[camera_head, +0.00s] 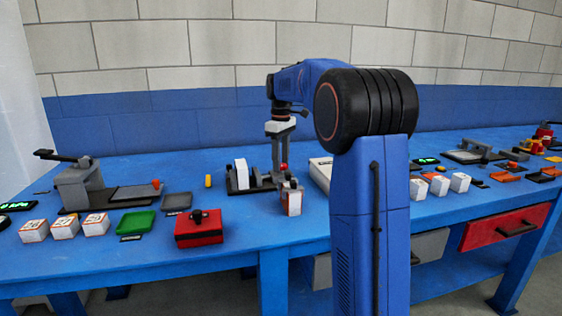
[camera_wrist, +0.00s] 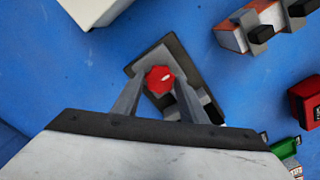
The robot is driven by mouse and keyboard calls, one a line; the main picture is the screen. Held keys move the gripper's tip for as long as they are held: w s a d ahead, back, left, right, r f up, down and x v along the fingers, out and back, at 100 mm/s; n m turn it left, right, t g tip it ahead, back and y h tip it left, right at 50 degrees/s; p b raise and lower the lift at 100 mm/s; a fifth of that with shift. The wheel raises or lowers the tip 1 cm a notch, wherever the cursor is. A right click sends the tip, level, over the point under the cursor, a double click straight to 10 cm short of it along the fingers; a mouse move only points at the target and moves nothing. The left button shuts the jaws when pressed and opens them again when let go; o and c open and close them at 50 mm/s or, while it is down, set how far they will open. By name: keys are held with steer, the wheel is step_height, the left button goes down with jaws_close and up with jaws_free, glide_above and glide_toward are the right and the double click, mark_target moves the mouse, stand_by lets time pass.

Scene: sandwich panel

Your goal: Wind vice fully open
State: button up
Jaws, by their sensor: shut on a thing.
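The vice (camera_head: 262,184) stands on the blue bench in the head view, with a dark base and upright blocks, one of them white (camera_head: 241,173). A red knob (camera_head: 284,166) shows at its right end. My gripper (camera_head: 279,157) points down over that end. In the wrist view, my gripper (camera_wrist: 159,82) has its two grey fingers on either side of the red knob (camera_wrist: 160,79) and is shut on it. The dark base of the vice (camera_wrist: 172,52) lies below. My fingers and palm hide much of the vice there, so the jaw gap is unclear.
A white-and-orange box with a grey clamp (camera_head: 291,197) stands close on the right. A pale case (camera_head: 321,173) lies behind my arm. A red box (camera_head: 199,230) and green tray (camera_head: 134,223) are at the front left. Bare bench lies in front of the vice.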

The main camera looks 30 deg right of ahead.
stand_by(0.4)
steer(key=o, duration=1.1)
steer(key=shift+c, duration=0.2)
step_height(320, 180, up, 18)
steer(key=shift+f, duration=0.25)
